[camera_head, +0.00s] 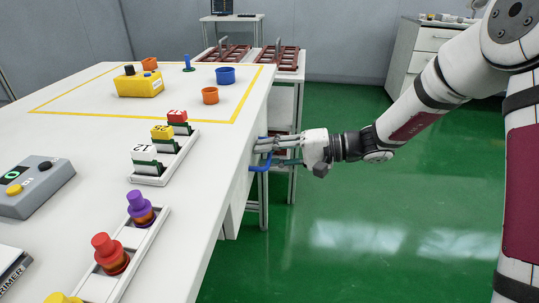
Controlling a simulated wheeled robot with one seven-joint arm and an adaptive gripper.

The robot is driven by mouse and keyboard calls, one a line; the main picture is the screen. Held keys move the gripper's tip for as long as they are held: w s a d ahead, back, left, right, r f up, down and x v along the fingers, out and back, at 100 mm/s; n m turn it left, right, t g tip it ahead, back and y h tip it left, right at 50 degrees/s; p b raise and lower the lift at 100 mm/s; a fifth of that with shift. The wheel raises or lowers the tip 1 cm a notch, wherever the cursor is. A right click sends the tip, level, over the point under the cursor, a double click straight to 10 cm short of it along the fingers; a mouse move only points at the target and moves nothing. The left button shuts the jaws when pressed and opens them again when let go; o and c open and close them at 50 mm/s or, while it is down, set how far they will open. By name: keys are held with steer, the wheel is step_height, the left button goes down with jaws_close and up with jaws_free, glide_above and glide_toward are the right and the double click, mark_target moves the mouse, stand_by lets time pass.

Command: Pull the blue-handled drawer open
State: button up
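The blue drawer handle (263,166) sticks out from the right side of the long white table, below its top edge. The drawer front itself is mostly hidden by the tabletop edge, and I see no clear gap that shows it open. My gripper (268,149) reaches in from the right, roughly level, with its fingertips at the handle. The fingers overlap the handle in this view. I cannot tell whether they are closed on it or only around it.
The white tabletop (105,125) carries a yellow block (140,86), orange and blue pots, a rack of numbered tags (150,181), a tray with coloured knobs (148,238) and a grey button box (40,195). Green floor (360,230) right of the table is clear.

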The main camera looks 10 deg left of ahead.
jaws_close()
steer(key=f+p+v, duration=0.1)
steer(key=f+v, duration=0.1)
steer(key=v, duration=1.1)
steer(key=d+f+v, duration=0.1)
steer(key=f+v, duration=0.2)
steer(key=v, duration=0.9)
steer(key=shift+d+p, duration=0.35)
steer(key=shift+d, duration=0.1)
steer(key=shift+f, duration=0.15)
jaws_free()
